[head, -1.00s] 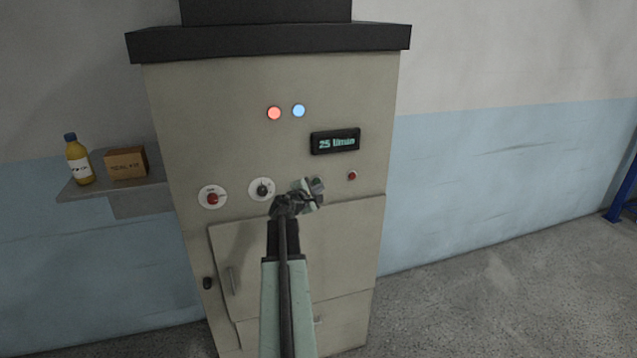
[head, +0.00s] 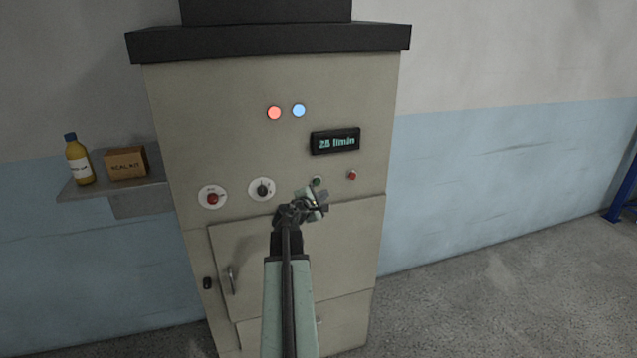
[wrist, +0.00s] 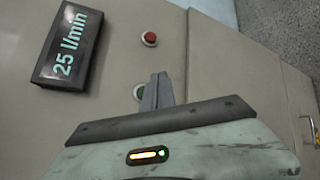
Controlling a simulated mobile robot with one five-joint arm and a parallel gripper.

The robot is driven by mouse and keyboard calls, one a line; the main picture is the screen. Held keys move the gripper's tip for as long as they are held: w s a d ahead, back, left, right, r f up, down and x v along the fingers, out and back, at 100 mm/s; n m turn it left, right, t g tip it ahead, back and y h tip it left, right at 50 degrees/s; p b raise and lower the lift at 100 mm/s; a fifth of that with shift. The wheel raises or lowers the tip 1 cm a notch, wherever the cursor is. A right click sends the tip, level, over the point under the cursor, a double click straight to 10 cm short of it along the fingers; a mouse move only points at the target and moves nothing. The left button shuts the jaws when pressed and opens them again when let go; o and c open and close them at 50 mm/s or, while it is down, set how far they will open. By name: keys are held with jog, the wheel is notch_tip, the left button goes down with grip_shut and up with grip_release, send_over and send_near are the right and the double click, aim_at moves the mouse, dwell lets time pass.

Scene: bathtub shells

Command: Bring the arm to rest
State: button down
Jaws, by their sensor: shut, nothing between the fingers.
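My gripper (head: 321,196) is in front of the beige cabinet (head: 230,100), just below a green button (head: 316,181). In the wrist view its fingers (wrist: 157,88) are closed together and empty, and they partly cover the green button (wrist: 138,92). A gap to the panel cannot be judged exactly. My arm reaches up from the bottom of the head view.
The cabinet carries a display (head: 335,142) reading 25 l/min in the wrist view, a red button (head: 352,175), a dark knob (head: 262,189), a red knob (head: 213,199) and two lit lamps. A shelf (head: 115,186) holds a bottle (head: 78,162) and box (head: 126,163).

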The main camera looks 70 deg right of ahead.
jog(key=w+a+f+m+t+y, duration=0.15)
jog(key=w+a+f, duration=0.25)
jog(key=w+a, duration=0.6)
jog(key=w+a+f+m+t+y, duration=0.1)
jog(key=w+a+f+m+y, duration=0.2)
jog(key=w+a, duration=0.65)
jog(key=w+a+f+t+y, duration=0.1)
jog(key=w+a+f+y, duration=0.2)
jog(key=w+a+f, duration=0.7)
jog(key=w+a+y, duration=0.1)
jog(key=a+y, duration=0.3)
jog(key=a, duration=2)
jog(key=s+a+f+g+y, duration=0.1)
jog(key=a+y, duration=0.1)
jog(key=a, duration=0.9)
jog(key=s+a+f+g+y, duration=0.1)
jog(key=s+a+y, duration=0.1)
jog(key=a, duration=0.9)
jog(key=shift+s+a+m+b, duration=0.25)
jog(key=shift+a+m+b, duration=0.1)
jog(key=shift+a+m, duration=0.1)
jog(key=shift+d, duration=0.2)
